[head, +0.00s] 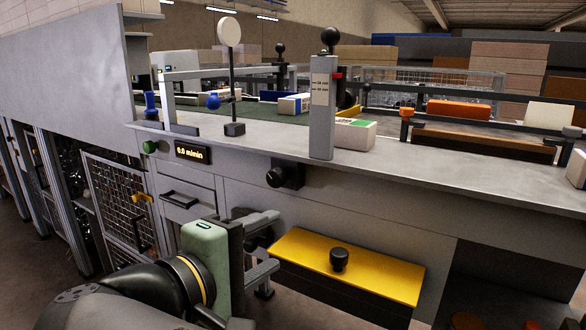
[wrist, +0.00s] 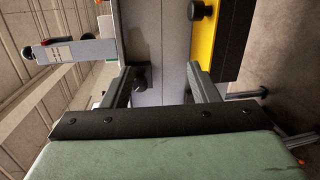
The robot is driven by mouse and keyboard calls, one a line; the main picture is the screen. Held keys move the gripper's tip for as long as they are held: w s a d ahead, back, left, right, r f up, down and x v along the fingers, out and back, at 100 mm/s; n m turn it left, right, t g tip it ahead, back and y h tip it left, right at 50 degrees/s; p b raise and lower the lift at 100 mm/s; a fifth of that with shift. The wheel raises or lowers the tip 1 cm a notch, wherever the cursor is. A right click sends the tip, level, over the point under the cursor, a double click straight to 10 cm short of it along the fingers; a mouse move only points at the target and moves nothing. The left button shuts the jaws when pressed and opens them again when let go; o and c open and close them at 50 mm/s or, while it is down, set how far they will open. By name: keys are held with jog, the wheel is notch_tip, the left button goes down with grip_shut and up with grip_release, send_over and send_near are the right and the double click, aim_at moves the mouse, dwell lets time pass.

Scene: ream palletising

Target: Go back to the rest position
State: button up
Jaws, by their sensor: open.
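My gripper (head: 265,247) is at the lower middle of the head view, in front of the grey machine's front panel. Its two grey fingers are apart and nothing is between them. In the wrist view the open fingers (wrist: 165,88) point at the plain grey panel (wrist: 172,45), and the gap between them is empty. A white ream with a green patch (head: 354,134) lies on the machine's grey top (head: 440,172), beyond and above my gripper. Other wrapped reams (head: 294,103) lie farther back on the green belt.
A yellow cover with a black knob (head: 365,268) juts out right of my gripper. A black knob (head: 282,177) sticks out of the panel above it. A grey post (head: 322,115) and a round disc on a stand (head: 229,35) rise from the machine top. A mesh door (head: 118,200) is at left.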

jog(key=d+f+m+g+y+p, duration=0.1)
jog(key=d+f+m+g+p, duration=0.25)
jog(key=d+g+p, duration=0.7)
jog(key=s+d+f+m+g+y+p, duration=0.2)
jog(key=s+d+f+m+y+p, duration=0.1)
jog(key=s+d+m+y+p, duration=0.4)
jog(key=m+y+p, duration=0.1)
jog(key=p, duration=0.2)
jog(key=shift+s+d+f+y, duration=0.2)
jog(key=shift+s+f+y, duration=0.1)
jog(key=shift+y, duration=0.1)
